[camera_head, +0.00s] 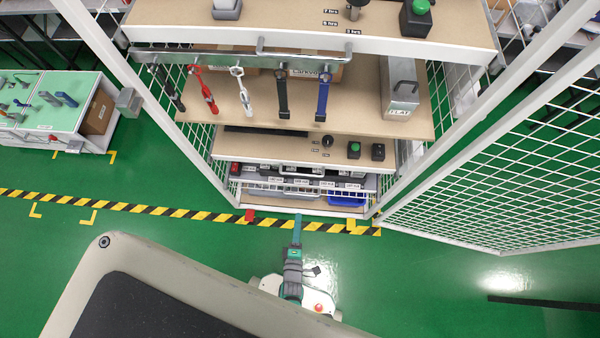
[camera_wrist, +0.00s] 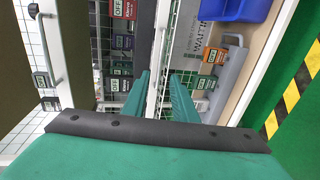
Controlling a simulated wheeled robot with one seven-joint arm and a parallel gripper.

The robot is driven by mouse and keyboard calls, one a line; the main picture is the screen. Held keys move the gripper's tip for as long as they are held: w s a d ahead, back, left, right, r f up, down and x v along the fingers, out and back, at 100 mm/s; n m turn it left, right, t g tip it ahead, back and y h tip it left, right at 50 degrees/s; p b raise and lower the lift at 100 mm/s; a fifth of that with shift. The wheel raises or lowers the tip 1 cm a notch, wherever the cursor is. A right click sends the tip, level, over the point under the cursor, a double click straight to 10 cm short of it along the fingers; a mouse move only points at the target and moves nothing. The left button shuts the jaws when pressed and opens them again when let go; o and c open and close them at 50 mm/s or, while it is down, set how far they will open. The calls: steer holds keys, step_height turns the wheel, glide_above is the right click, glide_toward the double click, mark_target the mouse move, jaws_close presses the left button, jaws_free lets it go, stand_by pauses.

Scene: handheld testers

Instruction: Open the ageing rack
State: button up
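The rack (camera_head: 225,170) is a white-framed mesh cage with beige shelves, centre top in the head view. Its mesh door panel stands out to the right. Low in the rack, a shelf carries a row of grey labelled devices (camera_head: 328,184) behind a pale horizontal bar or handle (camera_head: 298,191). My gripper (camera_head: 298,218) is in front of the rack's bottom. In the wrist view its two teal fingers (camera_wrist: 163,97) are apart. A thin white rail (camera_wrist: 159,60) runs toward the gap between them; I cannot tell whether they touch it.
A blue bin (camera_head: 347,201) sits at the rack's bottom, also in the wrist view (camera_wrist: 236,9). Yellow-black tape (camera_head: 150,209) crosses the green floor. The mesh door (camera_head: 500,180) stands at right. A green-topped bench (camera_head: 50,103) is at left. Open floor lies lower right.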

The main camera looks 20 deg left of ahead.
steer(key=x, duration=1)
steer(key=shift+w+a, duration=0.2)
steer(key=shift+w, duration=0.15)
steer(key=shift+f, duration=0.1)
steer(key=shift+s, duration=0.1)
jaws_close()
steer(key=shift+d, duration=0.25)
stand_by(0.5)
